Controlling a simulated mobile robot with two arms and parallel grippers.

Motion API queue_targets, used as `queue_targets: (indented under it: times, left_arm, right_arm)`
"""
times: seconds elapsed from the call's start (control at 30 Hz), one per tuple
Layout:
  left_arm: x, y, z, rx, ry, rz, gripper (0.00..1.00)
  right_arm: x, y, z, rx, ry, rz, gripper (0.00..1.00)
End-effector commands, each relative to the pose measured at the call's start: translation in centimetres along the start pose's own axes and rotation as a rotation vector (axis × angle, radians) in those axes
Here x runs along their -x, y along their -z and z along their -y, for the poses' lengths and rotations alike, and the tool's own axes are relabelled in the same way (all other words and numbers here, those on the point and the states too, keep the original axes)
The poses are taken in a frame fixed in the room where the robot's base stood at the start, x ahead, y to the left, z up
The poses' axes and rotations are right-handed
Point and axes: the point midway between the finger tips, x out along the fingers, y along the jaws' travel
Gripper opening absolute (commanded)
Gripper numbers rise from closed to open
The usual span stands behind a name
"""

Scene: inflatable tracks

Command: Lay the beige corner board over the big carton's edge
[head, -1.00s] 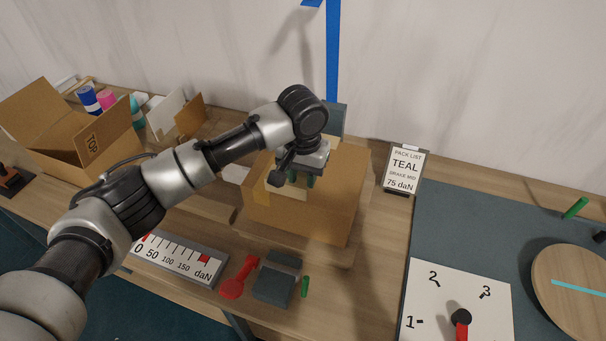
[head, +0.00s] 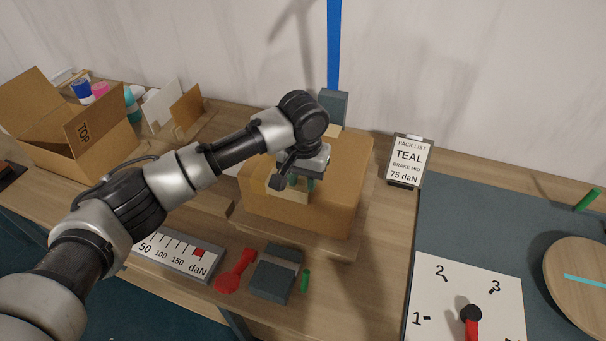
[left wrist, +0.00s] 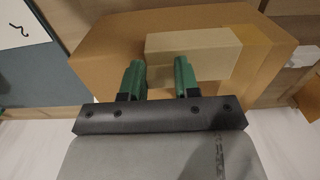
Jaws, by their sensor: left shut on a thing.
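The big carton (head: 335,213) is a closed brown box on the table, near the middle of the head view. The beige corner board (head: 287,194) is at the carton's near-left upper part, partly hidden by my gripper. In the left wrist view the board (left wrist: 212,48) lies close against the carton (left wrist: 108,48), across its edge region. My left gripper (head: 302,184) has green fingers and is shut on the board; in the wrist view its fingers (left wrist: 160,80) are at the board's near side. Whether the board rests fully on the carton I cannot tell. My right gripper is not in view.
A dark block (head: 333,106) stands behind the carton. A gauge (head: 178,256), red tool (head: 236,272), grey block (head: 275,273) and green peg (head: 306,281) lie in front. A pack list sign (head: 408,162) stands right. An open carton (head: 88,147) is at left.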

Motion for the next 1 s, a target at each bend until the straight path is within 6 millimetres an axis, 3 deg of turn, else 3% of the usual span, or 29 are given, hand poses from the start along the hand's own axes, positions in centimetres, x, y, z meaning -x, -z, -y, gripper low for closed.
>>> queue_targets:
  times: [0.37, 0.4, 0.57, 0.87, 1.0]
  left_arm:
    - [-0.3, 0.1, 0.0, 0.0, 0.0, -0.001, 0.09]
    - [-0.3, 0.1, 0.0, 0.0, 0.0, -0.001, 0.37]
    - [-0.3, 0.1, 0.0, 0.0, 0.0, -0.001, 0.61]
    - [-0.2, 0.1, 0.0, 0.0, 0.0, -0.001, 0.61]
    - [1.2, 0.1, -0.1, 0.0, -0.002, -0.004, 0.61]
  right_arm:
    - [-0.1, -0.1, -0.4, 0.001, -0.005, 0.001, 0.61]
    - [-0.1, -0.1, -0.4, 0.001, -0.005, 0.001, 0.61]
    - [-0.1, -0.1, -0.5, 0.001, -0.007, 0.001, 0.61]
    - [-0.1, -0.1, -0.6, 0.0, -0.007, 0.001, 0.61]
    - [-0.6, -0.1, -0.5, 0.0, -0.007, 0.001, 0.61]
